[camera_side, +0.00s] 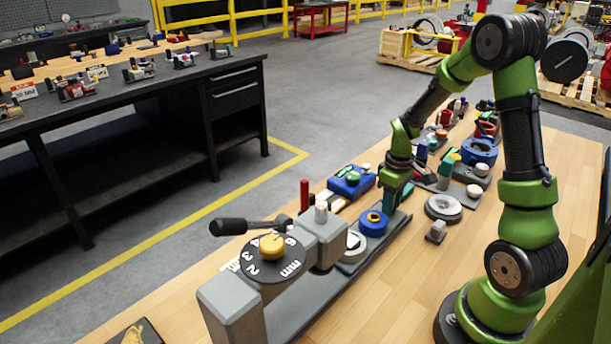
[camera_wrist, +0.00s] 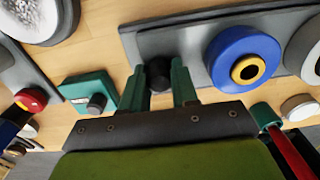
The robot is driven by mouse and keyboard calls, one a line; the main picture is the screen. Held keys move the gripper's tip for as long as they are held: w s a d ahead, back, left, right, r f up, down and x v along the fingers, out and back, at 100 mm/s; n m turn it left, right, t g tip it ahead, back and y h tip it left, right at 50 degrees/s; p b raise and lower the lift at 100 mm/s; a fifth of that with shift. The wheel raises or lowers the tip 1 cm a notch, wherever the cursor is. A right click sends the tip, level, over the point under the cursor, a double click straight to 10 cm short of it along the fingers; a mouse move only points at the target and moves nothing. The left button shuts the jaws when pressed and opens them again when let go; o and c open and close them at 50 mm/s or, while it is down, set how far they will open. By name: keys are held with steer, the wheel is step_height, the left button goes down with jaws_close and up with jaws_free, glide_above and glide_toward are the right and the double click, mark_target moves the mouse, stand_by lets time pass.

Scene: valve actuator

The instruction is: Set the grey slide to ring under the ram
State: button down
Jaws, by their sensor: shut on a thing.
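The grey slide (camera_side: 401,222) is a long plate running from the press body out to the upper right; its outer end shows in the wrist view (camera_wrist: 190,45). My gripper (camera_side: 392,198) is at that outer end. In the wrist view its green fingers (camera_wrist: 170,90) are shut on a black knob (camera_wrist: 158,72) on the slide. A blue ring with a yellow centre (camera_side: 374,222) sits on the slide just inward of the knob, also in the wrist view (camera_wrist: 245,60). A pale disc (camera_side: 352,248) lies further inward, beside the grey press head (camera_side: 323,235). The ram's lower end is hidden.
A dial with a yellow knob (camera_side: 271,246) and a black lever (camera_side: 235,227) top the press. A blue block (camera_side: 351,182) stands left of the slide; a round grey disc (camera_side: 443,207) and small grey block (camera_side: 435,232) stand right. Several parts crowd the bench behind.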

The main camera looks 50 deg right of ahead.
mark_target(371, 219)
steer(key=a, duration=1)
steer(key=shift+d, duration=0.1)
steer(key=c, duration=0.8)
jaws_free()
steer(key=shift+c, duration=0.2)
step_height(371, 219, up, 17)
